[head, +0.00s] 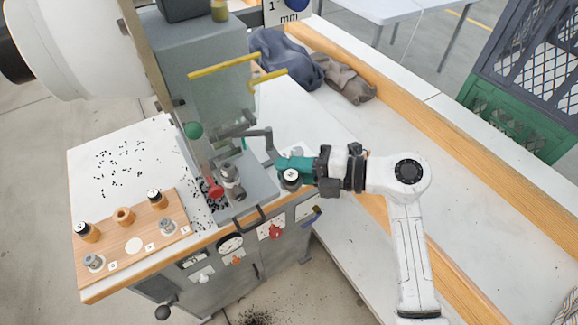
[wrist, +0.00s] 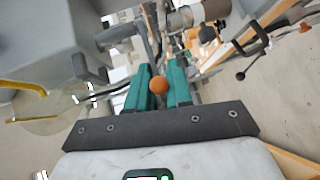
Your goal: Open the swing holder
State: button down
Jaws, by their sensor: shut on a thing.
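The press (head: 205,85) stands on the white-topped bench. A dark bent arm (head: 262,133) reaches from the press toward my gripper and looks like the swing holder. My gripper (head: 283,164) comes in from the right, its teal fingers at the end of this arm. In the wrist view, an orange ball knob (wrist: 158,86) sits between the teal fingers of my gripper (wrist: 160,92), which are shut on it. The knob is hidden in the head view. A round dark piece with a pale top (head: 290,178) is just below the fingers. I cannot tell how far the holder is swung.
A grey metal die (head: 230,177) and a red knob (head: 215,189) are left of my gripper. Yellow bars (head: 225,65) stick out above. A wooden rack (head: 150,240) with several dies lies at the left front. Black bits are scattered on the bench top (head: 90,165). Cloths (head: 285,60) lie behind.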

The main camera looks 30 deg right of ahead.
jog(key=shift+f, duration=0.2)
jog(key=c, duration=1.2)
grip_release()
jog(key=shift+c, duration=0.2)
jog(key=shift+r, duration=0.1)
jog(key=shift+s+d, duration=0.1)
jog(key=b+v, duration=0.1)
jog(key=v, duration=0.9)
jog(key=shift+s+d+b, duration=0.25)
jog(key=shift+b, duration=0.1)
